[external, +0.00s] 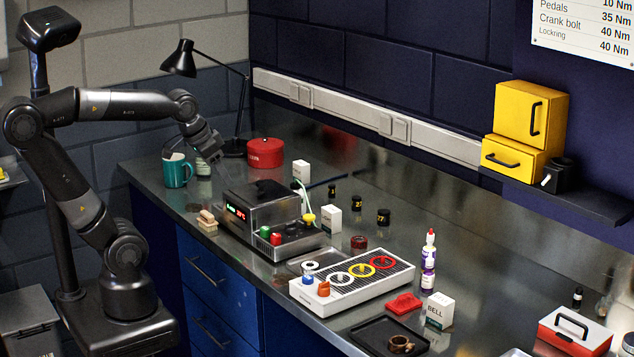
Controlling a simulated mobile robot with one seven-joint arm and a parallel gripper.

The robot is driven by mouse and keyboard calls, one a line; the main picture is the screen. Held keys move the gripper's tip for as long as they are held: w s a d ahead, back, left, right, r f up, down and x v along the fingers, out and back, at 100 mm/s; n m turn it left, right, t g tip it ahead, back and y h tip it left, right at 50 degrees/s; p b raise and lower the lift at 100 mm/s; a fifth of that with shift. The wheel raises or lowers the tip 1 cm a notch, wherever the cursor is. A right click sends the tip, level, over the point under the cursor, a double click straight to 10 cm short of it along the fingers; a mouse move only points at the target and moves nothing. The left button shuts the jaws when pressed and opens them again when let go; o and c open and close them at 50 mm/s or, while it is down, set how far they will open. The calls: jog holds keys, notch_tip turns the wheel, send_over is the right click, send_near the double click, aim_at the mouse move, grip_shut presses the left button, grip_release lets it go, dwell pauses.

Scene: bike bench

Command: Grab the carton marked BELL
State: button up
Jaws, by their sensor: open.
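The carton marked BELL (439,311) is a small white box with dark lettering and a green lower band. It stands upright on the metal bench at the front right, behind a black tray (366,335) and right of a red flat object (403,304). My gripper (217,167) is open at the far left end of the bench, near a teal mug (177,170). It is far from the carton and its jaws look empty.
A dark machine with a display (262,207) and a white tray with coloured rings (352,283) stand between my gripper and the carton. Bottles (429,262) stand just behind the carton. Two other white cartons (331,219) (301,170) stand farther back. A red-and-white toolbox (575,333) is at right.

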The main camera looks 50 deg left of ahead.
jog(key=w+d+r+m, duration=0.3)
jog(key=w+d+m, duration=0.1)
jog(key=w+d, duration=0.6)
jog(key=m+g+h, duration=0.4)
jog(key=m+g, duration=0.1)
jog(key=m, duration=0.7)
send_near(438, 297)
jog(key=f, duration=0.2)
jog(key=x, duration=1.1)
jog(key=shift+w+d+r, duration=0.1)
jog(key=shift+d, duration=0.2)
jog(key=c, duration=1.1)
